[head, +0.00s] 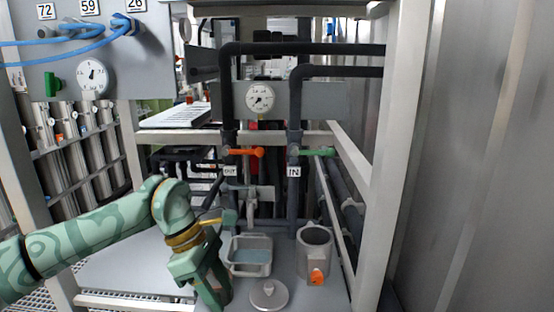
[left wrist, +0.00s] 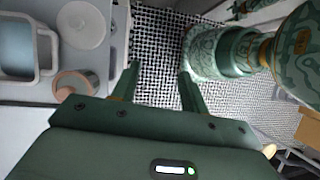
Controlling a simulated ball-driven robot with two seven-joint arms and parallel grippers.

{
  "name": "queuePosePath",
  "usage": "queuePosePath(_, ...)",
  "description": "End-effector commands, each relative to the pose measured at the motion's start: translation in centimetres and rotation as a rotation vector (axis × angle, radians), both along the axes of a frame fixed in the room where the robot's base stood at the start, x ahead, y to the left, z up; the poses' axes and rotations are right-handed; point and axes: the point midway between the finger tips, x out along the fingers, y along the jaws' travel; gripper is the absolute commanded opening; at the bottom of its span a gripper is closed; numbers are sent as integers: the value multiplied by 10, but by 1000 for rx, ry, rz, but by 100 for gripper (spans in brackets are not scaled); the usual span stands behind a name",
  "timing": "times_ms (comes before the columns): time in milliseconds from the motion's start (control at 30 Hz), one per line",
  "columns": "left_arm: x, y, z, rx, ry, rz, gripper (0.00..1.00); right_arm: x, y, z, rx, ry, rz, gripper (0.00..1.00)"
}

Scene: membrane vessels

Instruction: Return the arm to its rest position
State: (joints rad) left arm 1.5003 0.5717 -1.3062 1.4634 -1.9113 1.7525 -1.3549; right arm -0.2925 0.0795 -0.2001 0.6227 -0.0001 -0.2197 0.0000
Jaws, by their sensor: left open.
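My left arm comes in from the left in the head view, bent downward at the wrist. My left gripper (head: 210,288) hangs low, just left of the grey container and the round lid. In the left wrist view its two fingers (left wrist: 158,84) are apart, with only floor grating visible between them. It holds nothing. A round brownish object (left wrist: 76,86) lies just left of the fingers in that view; I cannot tell what it is. My right gripper is in neither view.
A grey container (head: 235,258) with bluish contents, a round knobbed lid (head: 268,296) and a grey pot (head: 314,240) with an orange fitting stand on the low shelf. Upright frame posts (head: 395,130) and dark pipes (head: 227,95) bound the space. Orange (head: 245,152) and green (head: 318,152) valve handles sit above.

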Motion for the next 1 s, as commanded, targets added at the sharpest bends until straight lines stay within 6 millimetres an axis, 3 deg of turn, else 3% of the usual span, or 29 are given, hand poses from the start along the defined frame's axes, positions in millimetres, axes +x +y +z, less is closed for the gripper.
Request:
queuePosePath(267, 0, -64, -42, -411, 295, 305, 45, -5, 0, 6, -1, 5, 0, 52)
queuePosePath(367, 8, -82, -65, -612, 485, 536, 45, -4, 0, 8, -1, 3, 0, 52)
queuePosePath(433, 18, -85, -94, -771, 671, 784, 45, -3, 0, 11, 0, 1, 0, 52)
queuePosePath(467, 23, -82, -111, -840, 762, 916, 45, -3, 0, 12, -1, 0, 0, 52)
queuePosePath(533, 29, -62, -167, -979, 990, 1271, 45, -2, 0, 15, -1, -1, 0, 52)
queuePosePath(633, 17, -23, -248, -1084, 1227, 1709, 45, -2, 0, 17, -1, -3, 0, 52)
queuePosePath(767, -35, 26, -345, -1117, 1428, 2194, 45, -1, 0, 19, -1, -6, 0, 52)
queuePosePath(833, -74, 49, -391, -1107, 1503, 2436, 45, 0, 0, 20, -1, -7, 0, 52)
queuePosePath(867, -93, 59, -409, 1086, -1511, -2509, 45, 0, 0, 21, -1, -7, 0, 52)
queuePosePath(1000, -194, 95, -481, 786, -1230, -2313, 45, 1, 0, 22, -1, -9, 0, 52)
